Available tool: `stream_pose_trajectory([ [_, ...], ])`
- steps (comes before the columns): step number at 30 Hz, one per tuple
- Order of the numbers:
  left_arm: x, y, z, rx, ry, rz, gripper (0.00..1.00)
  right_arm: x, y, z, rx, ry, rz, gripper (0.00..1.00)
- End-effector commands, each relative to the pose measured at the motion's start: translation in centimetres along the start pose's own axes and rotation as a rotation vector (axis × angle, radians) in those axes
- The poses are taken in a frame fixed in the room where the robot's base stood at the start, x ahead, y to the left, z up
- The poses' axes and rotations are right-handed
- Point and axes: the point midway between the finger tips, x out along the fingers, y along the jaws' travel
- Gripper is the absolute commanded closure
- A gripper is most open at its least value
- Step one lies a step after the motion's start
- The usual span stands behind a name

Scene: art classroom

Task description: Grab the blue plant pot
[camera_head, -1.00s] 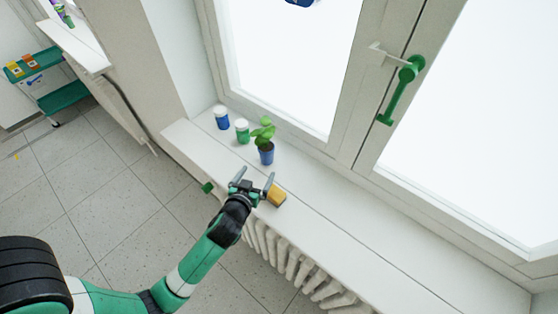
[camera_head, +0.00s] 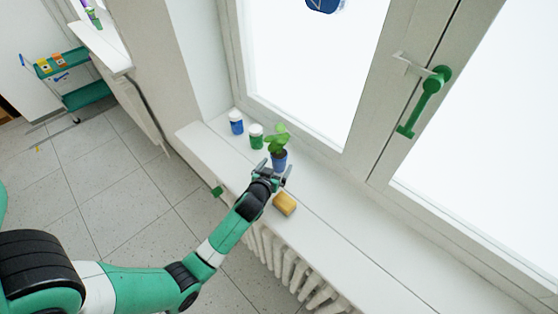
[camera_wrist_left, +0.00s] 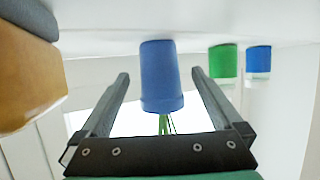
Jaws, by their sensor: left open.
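The blue plant pot (camera_head: 280,160) with a green plant stands upright on the white windowsill. In the left wrist view, which looks upside down, the pot (camera_wrist_left: 160,75) lies ahead between the two fingers, with its stems pointing down in the picture. My left gripper (camera_head: 273,170) is open at the near side of the pot. In the left wrist view its fingers (camera_wrist_left: 160,82) are spread on either side of the pot with gaps on both sides. The plant's leaves are mostly out of the wrist view. My right gripper is in neither view.
A green jar (camera_head: 256,137) and a blue jar (camera_head: 236,123) stand left of the pot. A yellow sponge (camera_head: 285,204) lies on the sill close to my gripper. The window (camera_head: 362,160) is behind. The sill to the right is clear.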

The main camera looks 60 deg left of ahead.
Motion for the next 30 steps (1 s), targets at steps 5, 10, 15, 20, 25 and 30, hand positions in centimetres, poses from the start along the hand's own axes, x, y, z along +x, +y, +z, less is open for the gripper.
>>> stream_pose_trajectory([
  [5,1.77,-0.01,0.07,0.000,0.000,0.000,0.00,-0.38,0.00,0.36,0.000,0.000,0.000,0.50],
  [10,1.74,0.01,0.04,0.001,0.000,0.000,0.00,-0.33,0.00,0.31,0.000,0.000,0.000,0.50],
  [15,1.72,0.02,0.04,0.001,0.000,0.001,0.29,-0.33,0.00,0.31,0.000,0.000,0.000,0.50],
  [20,1.71,0.03,0.04,0.001,0.000,0.001,0.58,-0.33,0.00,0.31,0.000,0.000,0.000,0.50],
  [25,1.70,0.03,0.04,0.001,0.000,0.001,0.88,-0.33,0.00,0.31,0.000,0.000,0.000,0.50],
  [30,1.70,0.05,-0.08,0.000,0.002,0.001,1.00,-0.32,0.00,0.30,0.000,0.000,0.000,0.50],
])
